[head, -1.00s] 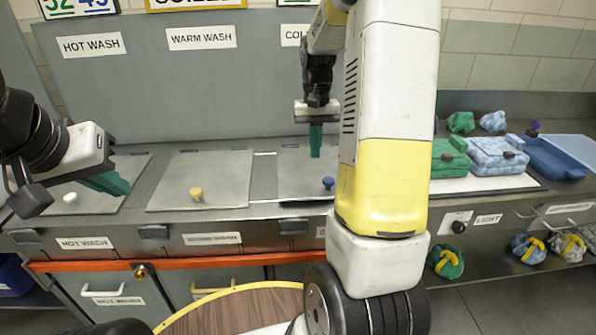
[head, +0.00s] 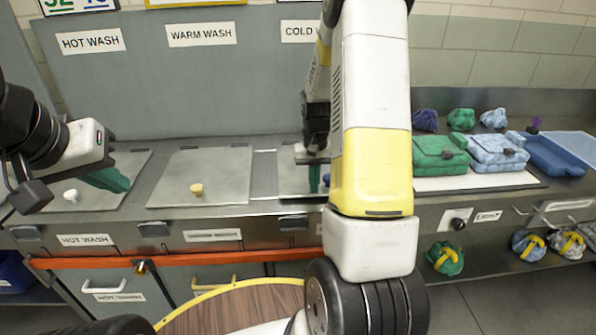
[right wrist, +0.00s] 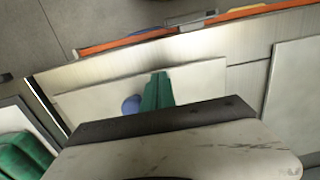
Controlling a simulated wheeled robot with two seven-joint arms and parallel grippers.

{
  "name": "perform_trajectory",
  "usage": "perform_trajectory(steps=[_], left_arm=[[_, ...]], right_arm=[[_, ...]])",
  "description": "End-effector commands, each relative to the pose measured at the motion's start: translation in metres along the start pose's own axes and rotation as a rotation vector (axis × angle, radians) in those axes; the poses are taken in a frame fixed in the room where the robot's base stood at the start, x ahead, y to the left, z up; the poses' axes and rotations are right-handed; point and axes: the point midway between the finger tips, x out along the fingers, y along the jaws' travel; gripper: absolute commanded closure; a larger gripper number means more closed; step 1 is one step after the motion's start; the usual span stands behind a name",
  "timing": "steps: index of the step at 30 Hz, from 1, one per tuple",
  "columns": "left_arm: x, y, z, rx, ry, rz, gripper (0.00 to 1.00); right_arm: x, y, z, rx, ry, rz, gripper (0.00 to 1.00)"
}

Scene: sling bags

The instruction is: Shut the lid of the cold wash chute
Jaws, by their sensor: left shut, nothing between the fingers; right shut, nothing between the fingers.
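The cold wash lid (head: 291,181) is a grey plate under the COLD WASH sign (head: 299,32), mostly hidden by my right arm in the head view. It looks lying flat or nearly so; I cannot tell if it is fully seated. In the right wrist view the lid (right wrist: 205,78) shows its blue knob (right wrist: 131,104). My right gripper (head: 315,178) is shut and empty, its green fingertips (right wrist: 158,90) beside the knob and low over the lid; contact is unclear. My left gripper (head: 108,180) is shut and empty above the hot wash lid (head: 92,199).
The warm wash lid (head: 205,175) with a tan knob lies flat to the left. Green (head: 438,154) and light-blue (head: 497,152) bags rest on a white mat at the right, beside a blue tray (head: 550,157). A round wooden table (head: 240,308) stands in front.

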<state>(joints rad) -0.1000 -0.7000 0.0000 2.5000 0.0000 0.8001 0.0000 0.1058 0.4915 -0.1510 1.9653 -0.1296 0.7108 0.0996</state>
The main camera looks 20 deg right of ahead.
Motion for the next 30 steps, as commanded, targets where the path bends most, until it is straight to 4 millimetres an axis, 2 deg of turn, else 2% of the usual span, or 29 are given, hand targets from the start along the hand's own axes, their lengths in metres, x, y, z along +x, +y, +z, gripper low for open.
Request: perform_trajectory(steps=[5,13,21,26,30], left_arm=[[0.000,0.000,0.000,0.000,0.000,0.000,1.00],[0.000,0.000,0.000,0.000,0.000,0.000,1.00],[0.000,0.000,0.000,0.000,0.000,0.000,1.00],[0.000,0.000,0.000,0.000,0.000,0.000,1.00],[0.000,0.000,0.000,0.000,0.000,0.000,1.00]], right_arm=[[0.001,0.000,0.000,0.000,-0.001,0.000,1.00],[0.029,0.000,0.002,0.000,-0.002,0.000,1.00],[0.031,0.000,0.004,0.001,-0.006,0.000,1.00],[0.021,0.000,0.003,0.001,-0.002,0.000,1.00],[-0.005,0.000,0.001,0.001,0.010,-0.001,1.00]])
